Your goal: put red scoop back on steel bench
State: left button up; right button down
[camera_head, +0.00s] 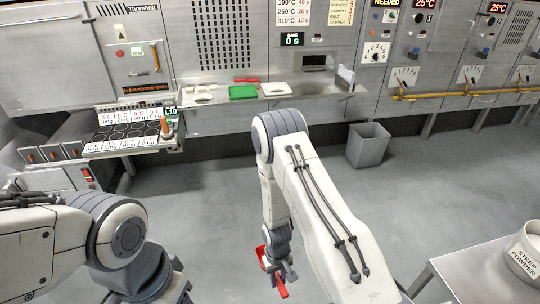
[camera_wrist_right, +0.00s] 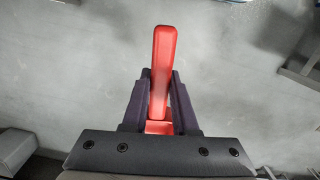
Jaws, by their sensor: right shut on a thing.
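The red scoop (camera_wrist_right: 163,62) is between the two dark fingers of my right gripper (camera_wrist_right: 160,78) in the right wrist view, its handle pointing away from the palm. In the head view the scoop (camera_head: 282,289) shows as red parts at my right gripper (camera_head: 275,264), low in the middle above the grey floor. The gripper is shut on it. A steel bench (camera_head: 440,268) stands at the lower right, carrying a white tub marked "STEEP POWDER" (camera_head: 525,258). My left arm comes in at the lower left; its gripper is out of view.
A steel counter (camera_head: 215,120) along the back wall holds a green tray (camera_head: 243,92), white trays and a red item (camera_head: 246,79). A grey bin (camera_head: 368,145) stands on the floor. A rack of labelled round slots (camera_head: 125,130) is at the left. The middle floor is clear.

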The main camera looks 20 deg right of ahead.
aim_at(482, 278)
jog(key=i, duration=2.45)
jog(key=z, duration=3.6)
